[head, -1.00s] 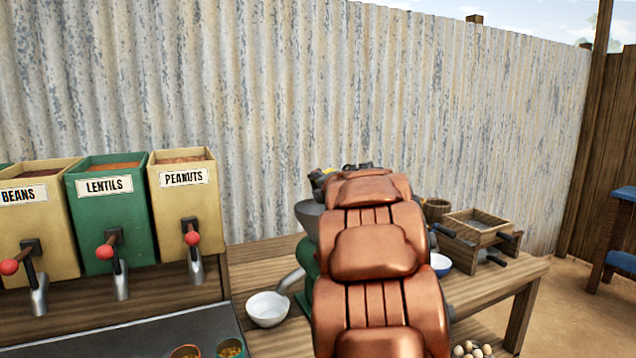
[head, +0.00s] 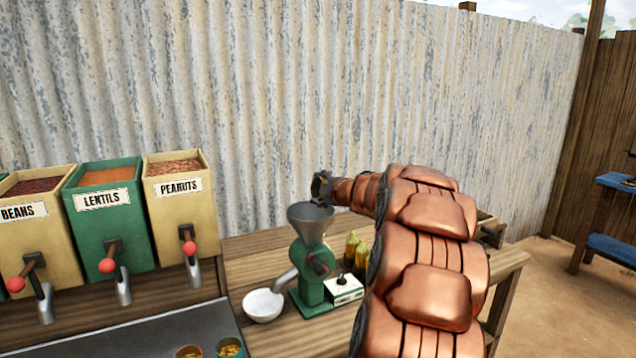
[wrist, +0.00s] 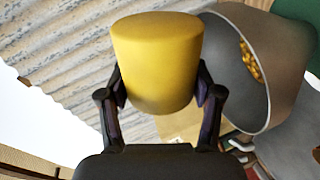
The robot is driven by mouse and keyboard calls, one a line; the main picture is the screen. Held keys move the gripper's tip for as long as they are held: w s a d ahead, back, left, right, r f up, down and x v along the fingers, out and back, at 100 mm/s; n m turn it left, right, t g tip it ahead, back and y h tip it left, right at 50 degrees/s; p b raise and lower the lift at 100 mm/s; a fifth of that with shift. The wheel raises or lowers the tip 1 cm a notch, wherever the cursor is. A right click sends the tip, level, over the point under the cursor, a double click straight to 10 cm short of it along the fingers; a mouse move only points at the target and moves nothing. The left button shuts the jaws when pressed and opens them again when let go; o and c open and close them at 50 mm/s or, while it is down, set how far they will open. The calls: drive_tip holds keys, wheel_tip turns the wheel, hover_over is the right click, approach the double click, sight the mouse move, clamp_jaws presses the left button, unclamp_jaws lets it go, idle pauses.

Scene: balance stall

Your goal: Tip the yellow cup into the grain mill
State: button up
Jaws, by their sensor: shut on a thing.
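My gripper (wrist: 160,100) is shut on the yellow cup (wrist: 155,65), one finger on each side in the wrist view. The cup appears tipped over, though its mouth is not clearly visible. In the head view my gripper (head: 322,187) is just above the grey hopper of the grain mill (head: 311,224), and the cup cannot be made out there. The green mill stands on the wooden table. In the wrist view the hopper (wrist: 228,75) lies right beside the cup and has yellow grains (wrist: 250,62) inside.
A white bowl (head: 263,305) stands under the mill's spout. Yellow bottles (head: 356,252) stand right of the mill, partly behind my arm. The peanut dispenser (head: 178,215) and lentil dispenser (head: 108,225) are left. A corrugated wall (head: 300,90) rises behind.

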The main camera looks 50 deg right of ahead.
drive_tip(key=shift+d+r+m+y+p, duration=0.2)
drive_tip(key=shift+r+m+p, duration=0.2)
drive_tip(key=shift+p, duration=0.6)
drive_tip(key=shift+d+r+m+y+p, duration=0.1)
drive_tip(key=shift+r+m+y+p, duration=0.15)
drive_tip(key=shift+m+p, duration=0.5)
drive_tip(key=m+p, duration=0.1)
drive_tip(key=p, duration=0.2)
drive_tip(key=m+t+p, duration=0.1)
drive_tip(key=p, duration=0.2)
drive_tip(key=shift+s+d+r+y, duration=0.15)
drive_tip(key=shift+r+y, duration=0.15)
drive_tip(key=shift+y, duration=0.05)
drive_tip(key=shift+d+m+p, duration=0.1)
drive_tip(key=shift+m+p, duration=0.35)
drive_tip(key=shift+p, duration=0.35)
drive_tip(key=shift+s+d+f+m+t, duration=0.15)
drive_tip(key=shift+m+t, duration=0.15)
drive_tip(key=shift+m, duration=0.5)
drive_tip(key=shift+r+m+t+y, duration=0.2)
drive_tip(key=shift+m+t+y, duration=0.25)
drive_tip(key=shift+m, duration=0.45)
drive_tip(key=m, duration=0.2)
drive_tip(key=d+r+m+t, duration=0.1)
drive_tip(key=shift+s+r+m, duration=0.1)
drive_tip(key=shift+r+m, duration=0.05)
drive_tip(key=shift+m, duration=0.25)
